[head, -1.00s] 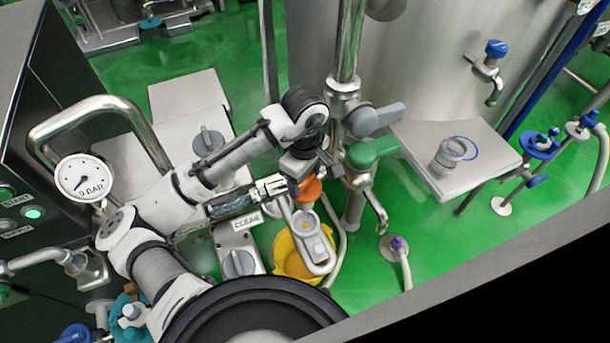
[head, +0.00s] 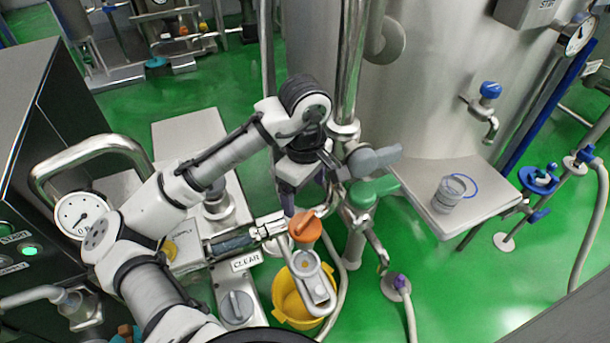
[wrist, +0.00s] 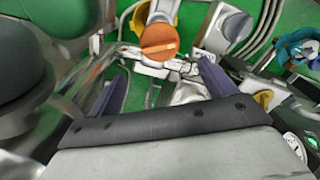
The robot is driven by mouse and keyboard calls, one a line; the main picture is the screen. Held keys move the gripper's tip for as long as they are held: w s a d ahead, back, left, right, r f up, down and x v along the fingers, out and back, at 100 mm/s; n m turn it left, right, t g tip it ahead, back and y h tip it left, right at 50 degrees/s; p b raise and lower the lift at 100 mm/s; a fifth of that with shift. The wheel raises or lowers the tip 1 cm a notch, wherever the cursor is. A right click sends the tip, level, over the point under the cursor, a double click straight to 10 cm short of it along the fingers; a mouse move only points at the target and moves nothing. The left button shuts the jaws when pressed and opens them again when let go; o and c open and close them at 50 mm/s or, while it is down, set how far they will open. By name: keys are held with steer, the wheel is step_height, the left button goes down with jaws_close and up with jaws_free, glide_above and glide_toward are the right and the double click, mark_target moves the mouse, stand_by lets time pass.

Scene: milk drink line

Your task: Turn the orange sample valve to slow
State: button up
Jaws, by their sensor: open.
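The orange sample valve (head: 305,228) is a round knob with a raised grip bar on a metal fitting, above a yellow bucket (head: 282,296). In the head view its bar slants up to the right. In the wrist view the orange knob (wrist: 158,42) is ahead of my gripper (wrist: 163,85), its bar nearly level across the picture. My two purple fingers are spread apart and empty, short of the knob and not touching it. In the head view my wrist is above and behind the knob and hides most of the fingers. I cannot read any slow mark.
A green handle (head: 374,191) and a grey handle (head: 375,160) stick out from the pipe just right of my wrist. A clear cup (head: 446,196) stands on a metal shelf (head: 480,210). A CLEAR label (head: 246,261) and a grey knob (head: 236,307) sit left of the bucket.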

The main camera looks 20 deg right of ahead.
steer(key=shift+r, duration=2)
